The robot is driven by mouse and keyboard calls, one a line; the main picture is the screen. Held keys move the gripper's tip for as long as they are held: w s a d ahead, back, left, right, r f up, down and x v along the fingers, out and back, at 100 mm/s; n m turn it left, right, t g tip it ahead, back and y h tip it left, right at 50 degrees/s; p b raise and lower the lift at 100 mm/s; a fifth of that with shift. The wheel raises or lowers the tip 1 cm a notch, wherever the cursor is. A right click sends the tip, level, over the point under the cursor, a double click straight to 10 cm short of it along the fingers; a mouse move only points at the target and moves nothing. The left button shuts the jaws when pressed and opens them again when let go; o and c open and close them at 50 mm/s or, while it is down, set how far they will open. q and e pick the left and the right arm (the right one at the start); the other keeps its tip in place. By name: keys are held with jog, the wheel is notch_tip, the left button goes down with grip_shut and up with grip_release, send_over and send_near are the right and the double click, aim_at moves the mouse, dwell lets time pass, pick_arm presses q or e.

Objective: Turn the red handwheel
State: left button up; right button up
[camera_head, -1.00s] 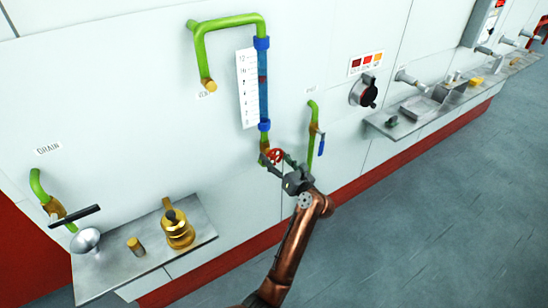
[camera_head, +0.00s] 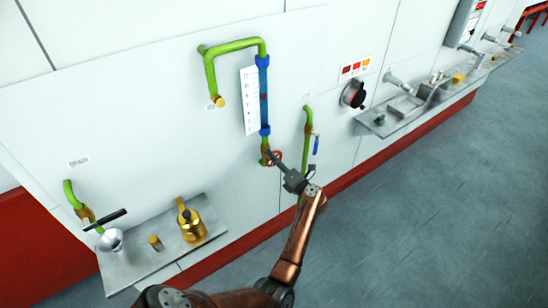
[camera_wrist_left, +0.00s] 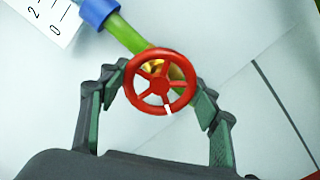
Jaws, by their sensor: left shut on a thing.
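The red handwheel (camera_head: 277,154) sits on the green pipe at the foot of the blue-ended sight tube, on the white wall panel. In the left wrist view the wheel (camera_wrist_left: 160,84) is a spoked red ring with a brass part behind it. My left gripper (camera_head: 274,161) reaches it from the lower right. Its two dark fingers with green pads stand on either side of the rim, shut on it. In the head view the fingers hide part of the wheel. My right gripper is not in view.
A green pipe with a blue lever (camera_head: 316,145) stands close right of the gripper. A metal shelf (camera_head: 135,262) with a brass pot (camera_head: 190,225) is at lower left. Another shelf (camera_head: 385,128) with fittings is at right. The floor on the right is clear.

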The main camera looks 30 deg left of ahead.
pick_arm(q)
jog(key=shift+a+m, duration=0.1)
jog(key=shift+m, duration=0.2)
dwell(0.4)
jog(key=o, duration=1.2)
